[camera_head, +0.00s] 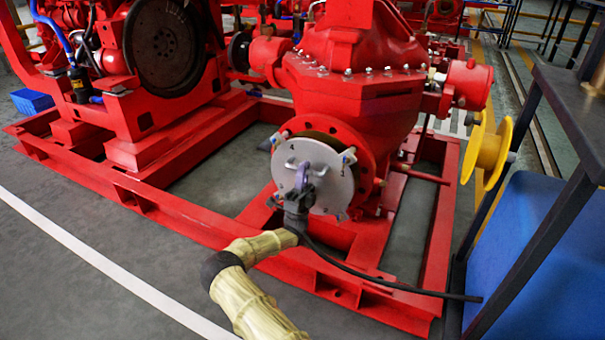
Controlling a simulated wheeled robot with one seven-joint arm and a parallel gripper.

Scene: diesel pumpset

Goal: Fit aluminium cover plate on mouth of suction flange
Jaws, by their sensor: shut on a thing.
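The aluminium cover plate (326,186) is a round silver-grey disc held upright, facing me, in front of the red suction flange (365,160). The plate sits a little lower and to the left of the flange, whose red rim shows above and to the right. A dark strip of the mouth shows over the plate's top edge; the rest is hidden. Light-coloured studs show around the plate's edge. My gripper (299,194) is shut on a purple-grey handle (302,174) at the plate's middle. I cannot tell whether plate and flange touch.
The red pump body (350,70) rises behind the flange on a red base frame (180,205). The floor at lower left is clear.

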